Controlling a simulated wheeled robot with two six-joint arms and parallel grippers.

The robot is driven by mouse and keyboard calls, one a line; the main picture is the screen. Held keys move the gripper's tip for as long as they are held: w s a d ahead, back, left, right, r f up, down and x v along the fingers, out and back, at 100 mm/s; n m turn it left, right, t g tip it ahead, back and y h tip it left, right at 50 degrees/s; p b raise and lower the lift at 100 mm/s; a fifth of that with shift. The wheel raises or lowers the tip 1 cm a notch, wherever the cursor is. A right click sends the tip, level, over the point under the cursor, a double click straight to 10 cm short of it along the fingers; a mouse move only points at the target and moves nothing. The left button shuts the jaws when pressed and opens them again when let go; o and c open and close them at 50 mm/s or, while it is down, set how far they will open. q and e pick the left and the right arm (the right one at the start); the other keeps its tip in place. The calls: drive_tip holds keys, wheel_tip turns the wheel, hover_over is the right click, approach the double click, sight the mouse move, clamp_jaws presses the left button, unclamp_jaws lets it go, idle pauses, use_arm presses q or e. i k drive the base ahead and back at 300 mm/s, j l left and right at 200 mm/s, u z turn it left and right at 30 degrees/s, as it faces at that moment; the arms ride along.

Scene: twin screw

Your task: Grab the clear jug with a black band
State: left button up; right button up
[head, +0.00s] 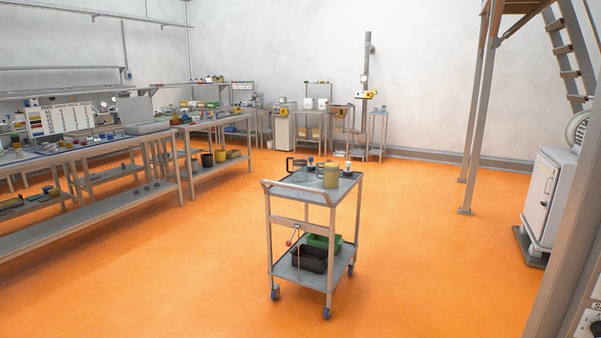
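A grey wheeled cart (300,184) stands alone on the orange floor, a little right of the picture's middle. On its top shelf stands a yellowish jug-like container (331,176). Behind it to the left is a dark-edged item with a handle-like outline (296,165); it may be the clear jug with a black band, but it is too small to tell. Small bottles or cups stand close by at the shelf's back edge, partly overlapping. Neither of my grippers shows in the head view.
The cart's lower shelf holds a black bin (309,258) and a green bin (324,241). A long workbench (90,150) with tools runs along the left. A white cabinet (543,195) and steel posts (478,110) stand at the right. The floor around the cart is clear.

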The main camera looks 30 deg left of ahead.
sight(299, 163)
drive_tip(key=i+j+u, duration=0.1)
drive_tip(key=i, duration=0.3)
drive_tip(key=i+j+u, duration=0.1)
drive_tip(key=i+j, duration=0.15)
drive_tip(key=i, duration=0.15)
drive_tip(key=i+j+u, duration=0.1)
drive_tip(key=i, duration=0.35)
